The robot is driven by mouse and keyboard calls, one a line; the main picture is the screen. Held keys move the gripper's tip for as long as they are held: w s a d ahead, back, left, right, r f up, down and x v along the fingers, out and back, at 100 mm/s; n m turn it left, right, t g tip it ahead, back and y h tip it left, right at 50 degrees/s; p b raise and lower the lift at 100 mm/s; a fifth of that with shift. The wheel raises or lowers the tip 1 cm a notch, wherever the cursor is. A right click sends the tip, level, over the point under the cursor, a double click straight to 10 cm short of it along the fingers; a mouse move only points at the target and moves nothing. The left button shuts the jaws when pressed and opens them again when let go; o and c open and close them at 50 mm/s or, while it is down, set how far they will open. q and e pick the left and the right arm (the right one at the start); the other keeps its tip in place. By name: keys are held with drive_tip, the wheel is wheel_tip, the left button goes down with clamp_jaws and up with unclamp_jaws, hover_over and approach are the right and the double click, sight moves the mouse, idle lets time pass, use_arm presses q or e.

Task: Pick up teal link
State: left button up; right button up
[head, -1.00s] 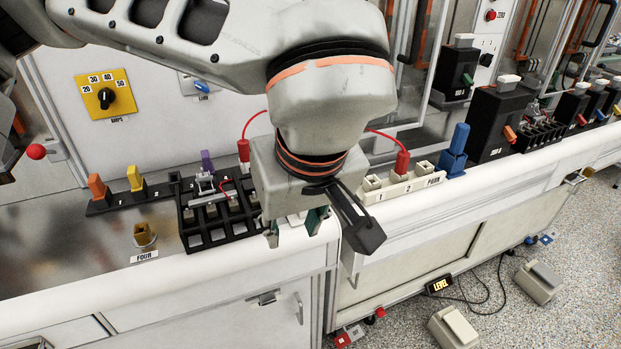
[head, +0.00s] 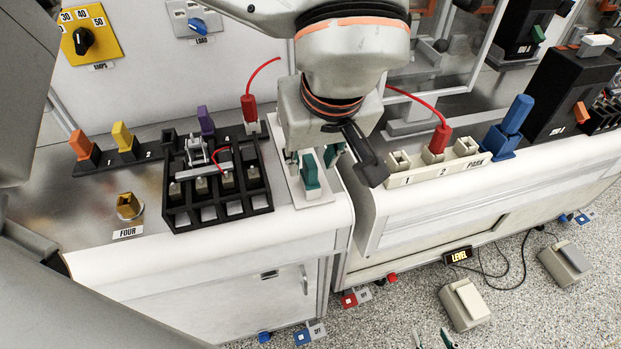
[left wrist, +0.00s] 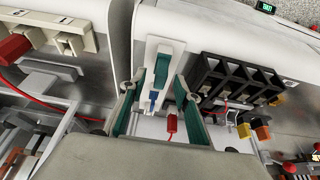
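The teal link (head: 310,174) stands on a white plate (head: 319,196) at the counter's front right, beside the black rack. It also shows in the left wrist view (left wrist: 161,68), between the fingers. My left gripper (head: 313,157) is over the plate, fingers pointing down around the link. In the left wrist view my left gripper (left wrist: 157,112) is open, its teal-padded fingers spread either side, with gaps visible. The link's lower part is partly hidden. Teal-tipped fingers of my right gripper (head: 432,340) show apart at the bottom edge, over the floor.
A black rack (head: 218,216) is just left of the plate. A red plug (head: 249,108) with a cable stands behind. A white socket strip (head: 438,166) and blue block (head: 508,125) are right.

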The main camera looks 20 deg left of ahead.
use_arm(q)
drive_tip(key=shift+x, duration=1.35)
clamp_jaws()
use_arm(e)
drive_tip(key=shift+w+r, duration=0.2)
drive_tip(key=shift+w, duration=0.1)
use_arm(q)
drive_tip(key=shift+r, duration=0.15)
